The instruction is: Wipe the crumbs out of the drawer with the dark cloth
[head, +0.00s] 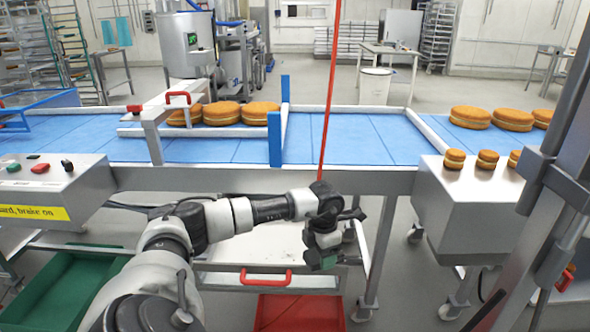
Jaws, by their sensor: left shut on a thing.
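The drawer (232,252) is pale metal, below the conveyor, with a red handle (266,277) on its front. My left arm comes in from the lower left. My left gripper (323,243) points down over the drawer's right part, shut on a small dark thing (328,262) that looks like the dark cloth. Most of it is hidden by the fingers. I cannot tell whether it touches the drawer floor. My arm covers part of the drawer. My right gripper is not in view.
A blue conveyor (350,135) runs above the drawer, with cakes (222,113) on it. A red tray (300,313) lies below the drawer front; a green crate (60,290) is at lower left. A control box (45,190) and a steel box (470,200) flank the drawer.

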